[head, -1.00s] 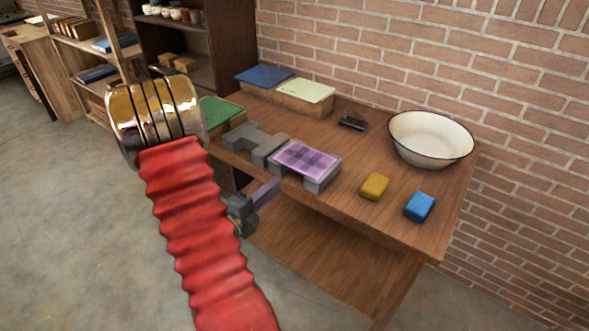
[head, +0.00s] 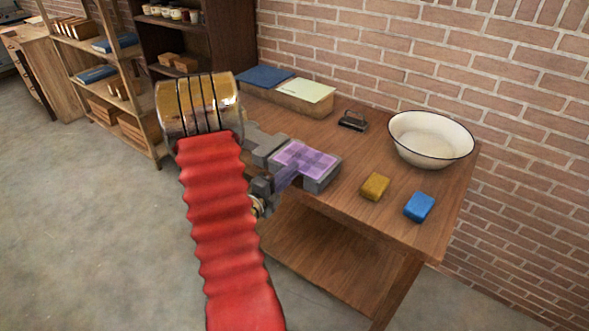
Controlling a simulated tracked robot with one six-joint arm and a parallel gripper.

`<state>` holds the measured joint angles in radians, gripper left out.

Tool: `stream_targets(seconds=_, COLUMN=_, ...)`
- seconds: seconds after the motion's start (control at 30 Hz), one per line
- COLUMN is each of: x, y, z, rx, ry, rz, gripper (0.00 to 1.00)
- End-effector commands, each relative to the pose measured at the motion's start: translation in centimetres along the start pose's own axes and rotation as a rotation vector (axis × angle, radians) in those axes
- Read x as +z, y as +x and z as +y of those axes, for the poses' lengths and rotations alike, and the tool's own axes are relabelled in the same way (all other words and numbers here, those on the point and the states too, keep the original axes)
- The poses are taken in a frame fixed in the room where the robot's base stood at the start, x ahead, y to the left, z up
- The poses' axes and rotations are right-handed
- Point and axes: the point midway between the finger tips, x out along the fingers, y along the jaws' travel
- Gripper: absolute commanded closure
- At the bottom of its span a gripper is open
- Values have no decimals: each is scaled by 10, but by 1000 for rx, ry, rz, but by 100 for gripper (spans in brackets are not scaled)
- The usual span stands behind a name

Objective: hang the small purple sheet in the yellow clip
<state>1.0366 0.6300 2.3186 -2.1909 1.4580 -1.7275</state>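The small purple sheet (head: 312,156), with a paler checked pattern, lies flat on a grey block (head: 324,182) at the table's front edge. My gripper (head: 287,178) is at the near left edge of the sheet, its finger overlapping that edge in the picture. Whether it touches the sheet, and whether it is open or shut, I cannot tell at this size. My arm hides part of the gripper's wrist. I cannot make out a yellow clip in this view.
Left of the sheet is another grey block (head: 262,147). On the wooden table (head: 352,215) are an ochre block (head: 375,186), a blue block (head: 420,207), a white basin (head: 431,139) and a small dark object (head: 353,121). Blue (head: 264,76) and pale green (head: 306,90) stacks stand behind.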

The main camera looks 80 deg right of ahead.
Motion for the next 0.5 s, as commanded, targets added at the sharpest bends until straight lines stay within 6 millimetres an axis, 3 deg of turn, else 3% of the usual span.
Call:
stream_targets(seconds=0.2, x=0, y=12, z=0, rx=0, ry=0, rz=0, gripper=85)
stream_targets(seconds=0.5, x=0, y=12, z=0, rx=0, ry=0, rz=0, gripper=86)
